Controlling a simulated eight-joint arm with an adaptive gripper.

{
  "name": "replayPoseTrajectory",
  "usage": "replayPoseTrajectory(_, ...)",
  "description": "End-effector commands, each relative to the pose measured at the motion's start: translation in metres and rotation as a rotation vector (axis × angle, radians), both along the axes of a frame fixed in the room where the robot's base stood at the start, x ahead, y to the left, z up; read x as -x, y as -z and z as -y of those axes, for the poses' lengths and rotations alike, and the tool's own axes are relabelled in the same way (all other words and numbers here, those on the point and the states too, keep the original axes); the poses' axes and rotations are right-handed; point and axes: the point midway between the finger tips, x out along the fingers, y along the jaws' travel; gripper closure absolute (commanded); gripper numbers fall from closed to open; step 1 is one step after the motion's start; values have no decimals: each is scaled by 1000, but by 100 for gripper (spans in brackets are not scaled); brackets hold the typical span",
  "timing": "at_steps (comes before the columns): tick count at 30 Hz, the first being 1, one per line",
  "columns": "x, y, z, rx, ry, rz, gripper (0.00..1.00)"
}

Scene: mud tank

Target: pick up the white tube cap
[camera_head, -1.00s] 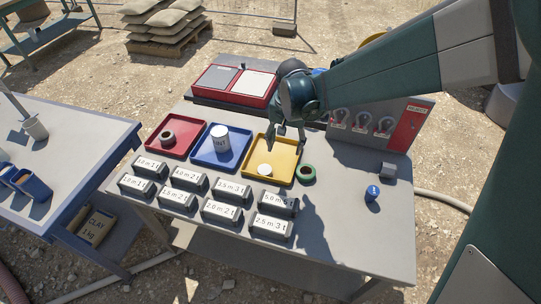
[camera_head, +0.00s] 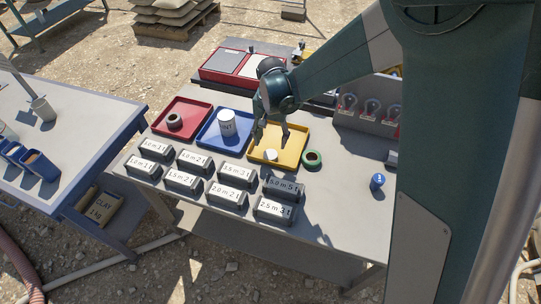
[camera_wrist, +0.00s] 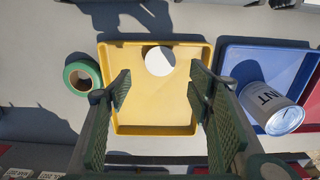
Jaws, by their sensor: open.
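The white tube cap (camera_head: 270,155) is a small white disc on the floor of the yellow tray (camera_head: 299,143), near the tray's front edge. In the wrist view the round cap (camera_wrist: 160,60) lies at the upper middle of the tray (camera_wrist: 150,117). My gripper (camera_head: 271,133) is above the yellow tray, pointing down. Its open fingers (camera_wrist: 159,86) stand either side of the picture's middle, with nothing between them. The cap shows just beyond the gap between the fingertips, apart from both.
A green ring (camera_head: 312,159) lies right of the tray. A blue tray (camera_head: 208,138) with a white can (camera_head: 226,123) stands to the left, then a red tray (camera_head: 195,110) with a dark ring. Several labelled blocks (camera_head: 231,174) stand in front. A blue cylinder (camera_head: 377,181) stands at right.

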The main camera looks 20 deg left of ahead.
Motion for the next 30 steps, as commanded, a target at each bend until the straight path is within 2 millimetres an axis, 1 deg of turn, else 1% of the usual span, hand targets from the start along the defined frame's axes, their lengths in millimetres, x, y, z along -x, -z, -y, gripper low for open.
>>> replayPoseTrajectory(10, 0, 24, 0, 0, 0, 0, 48)
replayPoseTrajectory(23, 0, 27, 0, 0, 0, 0, 48)
replayPoseTrajectory(26, 1, 33, 0, 0, 0, 0, 48)
replayPoseTrajectory(30, 2, 48, 0, 0, 0, 0, 48)
